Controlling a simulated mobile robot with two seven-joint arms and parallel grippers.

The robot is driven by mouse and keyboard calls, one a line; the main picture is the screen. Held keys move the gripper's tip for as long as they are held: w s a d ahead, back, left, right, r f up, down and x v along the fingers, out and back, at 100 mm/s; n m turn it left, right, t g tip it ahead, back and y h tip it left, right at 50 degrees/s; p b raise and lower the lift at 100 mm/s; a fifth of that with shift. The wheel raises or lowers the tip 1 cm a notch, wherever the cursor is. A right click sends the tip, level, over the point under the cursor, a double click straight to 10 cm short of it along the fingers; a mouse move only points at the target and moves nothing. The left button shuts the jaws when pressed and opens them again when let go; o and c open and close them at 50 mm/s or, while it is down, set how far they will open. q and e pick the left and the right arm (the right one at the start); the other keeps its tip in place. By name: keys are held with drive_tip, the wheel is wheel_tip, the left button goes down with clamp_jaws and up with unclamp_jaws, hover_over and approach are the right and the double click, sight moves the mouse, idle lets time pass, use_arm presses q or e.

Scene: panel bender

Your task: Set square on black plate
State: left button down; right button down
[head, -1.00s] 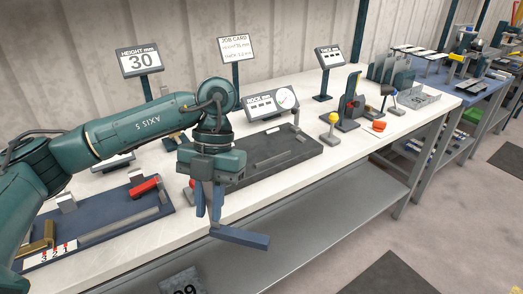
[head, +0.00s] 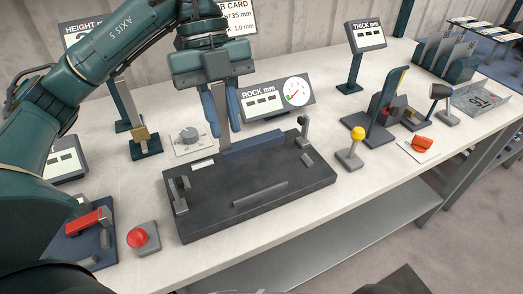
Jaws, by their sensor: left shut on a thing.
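The dark blue square (head: 253,146) is in my left gripper (head: 223,128), in the upper middle of the head view. The gripper points down and its fingers are shut on the square's upright part, which they largely hide. The square's long bar lies level, along the back part of the black plate (head: 215,220). I cannot tell whether the bar touches the plate or hangs just above it. The plate lies on the white bench, with a short raised bar (head: 260,194) near its front and small posts at its ends. My right gripper is not in view.
A dial display (head: 278,98) stands behind the plate, and a grey knob (head: 189,135) sits at its back left. A red button (head: 138,238) is left of the plate. A yellow-topped knob (head: 356,134) and an orange knob (head: 422,143) stand to the right.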

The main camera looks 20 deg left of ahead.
sight(226, 148)
use_arm(q)
drive_tip(key=shift+w+f, duration=0.2)
drive_tip(key=shift+f, duration=0.1)
drive_tip(key=f, duration=0.5)
drive_tip(key=shift+s+f, duration=0.1)
drive_tip(key=shift+s, duration=0.15)
drive_tip(key=shift+w+f, duration=0.1)
drive_tip(key=shift+f, duration=1.95)
drive_tip(key=shift+f, duration=0.1)
drive_tip(key=c, duration=1.3)
unclamp_jaws()
drive_tip(key=v, duration=1.2)
